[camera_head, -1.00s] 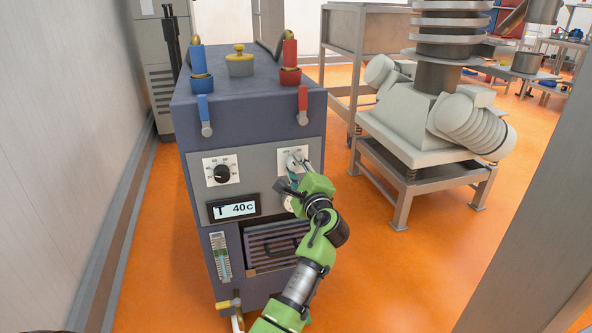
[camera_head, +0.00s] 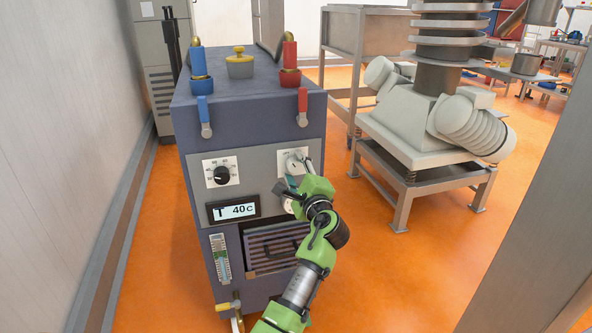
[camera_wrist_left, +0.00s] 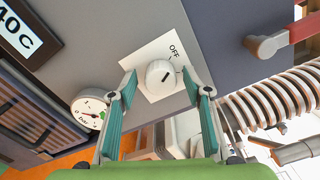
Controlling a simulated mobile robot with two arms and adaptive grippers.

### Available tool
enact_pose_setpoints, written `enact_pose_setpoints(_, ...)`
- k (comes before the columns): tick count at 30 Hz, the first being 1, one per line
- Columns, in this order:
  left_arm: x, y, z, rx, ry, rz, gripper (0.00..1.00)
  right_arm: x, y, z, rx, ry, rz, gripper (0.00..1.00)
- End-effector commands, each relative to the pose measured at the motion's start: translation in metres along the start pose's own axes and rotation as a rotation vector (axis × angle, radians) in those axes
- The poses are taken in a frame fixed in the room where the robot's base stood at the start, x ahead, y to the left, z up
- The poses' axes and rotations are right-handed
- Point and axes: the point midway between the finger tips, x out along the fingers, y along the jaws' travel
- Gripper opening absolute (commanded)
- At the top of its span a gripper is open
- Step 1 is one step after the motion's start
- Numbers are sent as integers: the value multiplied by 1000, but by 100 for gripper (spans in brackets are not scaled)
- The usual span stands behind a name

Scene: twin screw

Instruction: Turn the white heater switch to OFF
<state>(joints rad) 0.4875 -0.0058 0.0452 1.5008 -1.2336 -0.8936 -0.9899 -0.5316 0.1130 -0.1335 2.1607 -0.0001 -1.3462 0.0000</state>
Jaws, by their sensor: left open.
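The white heater switch (camera_wrist_left: 160,78) is a round knob on a white square plate with the word OFF printed beside it, in the left wrist view. Its dark pointer mark does not line up with the OFF label. In the head view the switch plate (camera_head: 293,160) is at the upper right of the heater's front panel, partly covered by my gripper. My left gripper (camera_wrist_left: 163,93) is open, with one teal finger on each side of the knob. The fingers appear close to the panel; I cannot tell whether they touch the knob. My right gripper is not in view.
The blue heater unit (camera_head: 245,105) also has a black dial (camera_head: 222,174), a display reading 40C (camera_head: 234,209), and red and blue valves on top. A pressure gauge (camera_wrist_left: 89,111) sits near the left finger. A metal stand with white machinery (camera_head: 430,130) is at the right.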

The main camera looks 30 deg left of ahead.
Motion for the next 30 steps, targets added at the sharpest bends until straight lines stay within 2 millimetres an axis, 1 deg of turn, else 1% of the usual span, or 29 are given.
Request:
enact_pose_setpoints(2, -3, 0, 0, 0, 0, -1, 45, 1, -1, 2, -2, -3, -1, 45)
enact_pose_setpoints(5, -13, 0, -1, 0, 1, 0, 45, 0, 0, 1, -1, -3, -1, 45)
enact_pose_setpoints(8, -32, 1, -1, 1, 2, 0, 45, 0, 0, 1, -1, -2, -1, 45)
enact_pose_setpoints(15, -84, 1, -1, 0, 4, 1, 45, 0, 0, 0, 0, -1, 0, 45)
enact_pose_setpoints(19, -104, 1, -1, 0, 2, 2, 45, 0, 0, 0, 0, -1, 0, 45)
enact_pose_setpoints(24, -118, 1, 0, 0, 1, 1, 45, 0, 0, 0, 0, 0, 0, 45)
enact_pose_setpoints(30, -121, 0, 0, 0, 0, 1, 45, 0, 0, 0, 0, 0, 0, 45)
